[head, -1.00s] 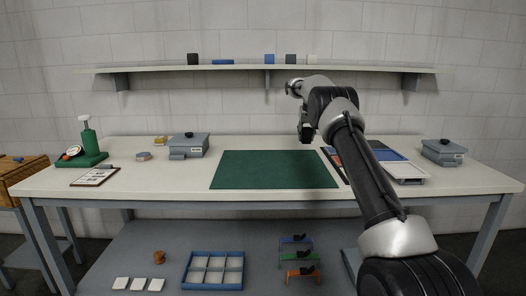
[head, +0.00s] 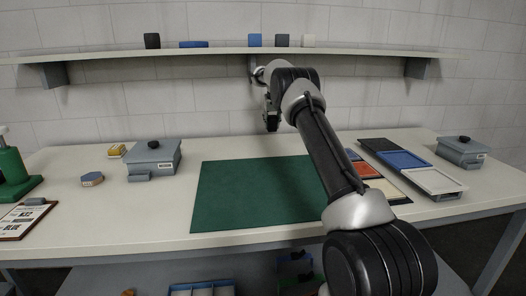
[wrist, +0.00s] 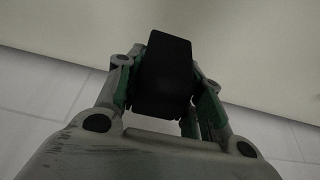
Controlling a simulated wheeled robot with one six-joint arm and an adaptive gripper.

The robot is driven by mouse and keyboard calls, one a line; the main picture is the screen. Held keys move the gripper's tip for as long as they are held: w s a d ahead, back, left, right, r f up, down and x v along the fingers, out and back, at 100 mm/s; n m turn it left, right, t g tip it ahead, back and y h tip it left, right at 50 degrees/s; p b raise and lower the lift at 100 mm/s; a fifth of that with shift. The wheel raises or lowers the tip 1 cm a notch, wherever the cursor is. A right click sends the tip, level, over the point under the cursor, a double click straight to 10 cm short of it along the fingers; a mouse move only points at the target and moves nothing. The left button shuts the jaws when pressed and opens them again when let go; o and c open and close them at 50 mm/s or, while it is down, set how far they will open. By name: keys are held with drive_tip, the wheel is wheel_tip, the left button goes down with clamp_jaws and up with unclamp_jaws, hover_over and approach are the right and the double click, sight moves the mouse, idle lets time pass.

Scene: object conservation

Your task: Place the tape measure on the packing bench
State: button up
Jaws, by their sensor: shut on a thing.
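My gripper (head: 271,122) hangs above the back part of the packing bench (head: 140,214), near the wall and below the shelf. In the wrist view, my gripper (wrist: 165,100) has its green-padded fingers on both sides of a black boxy thing (wrist: 165,72), which I take to be the tape measure. No markings show on it. In the head view the held thing is small and dark and hard to tell from the fingers. The bench has a pale top with a dark green mat (head: 255,190) lying in its middle.
A grey lidded box (head: 153,160) and a blue-grey block (head: 92,179) stand on the left. Coloured trays (head: 435,181) and another grey box (head: 462,152) are on the right. The wall shelf (head: 350,51) carries several small blocks. The green mat is clear.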

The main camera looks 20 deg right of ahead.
wheel_tip(320, 180, down, 8)
drive_tip(key=shift+r, duration=0.2)
drive_tip(key=o, duration=1.3)
drive_tip(key=shift+s+f, duration=0.1)
drive_tip(key=shift+f, duration=0.05)
